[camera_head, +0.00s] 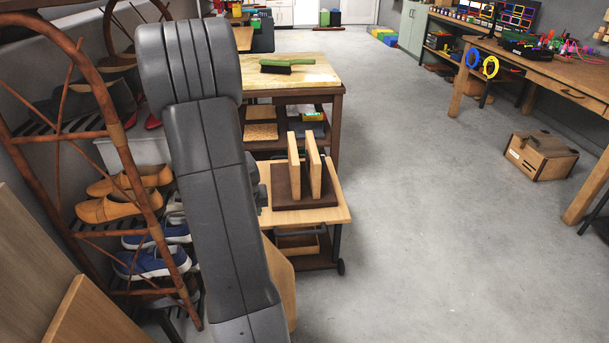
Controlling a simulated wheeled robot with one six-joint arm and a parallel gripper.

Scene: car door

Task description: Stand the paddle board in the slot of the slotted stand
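The slotted stand (285,200) has a dark brown base and two pale upright wooden panels with a narrow gap between them. It stands on the light wooden top of a small wheeled trolley. A pale wooden board (284,285), which may be the paddle board, shows partly below and left of the trolley. My grey arm hides its left part, so I cannot tell whether it is held or resting. My arm crosses the middle left of the view. A small grey part of it sticks out beside the stand. My gripper's fingers are hidden.
The trolley top (329,212) has little bare room around the stand. Behind it is a table (315,76) with a green brush (290,66). A shoe rack with a curved brown frame (150,215) is close on the left. The floor (430,230) to the right is clear up to a wooden box (540,155).

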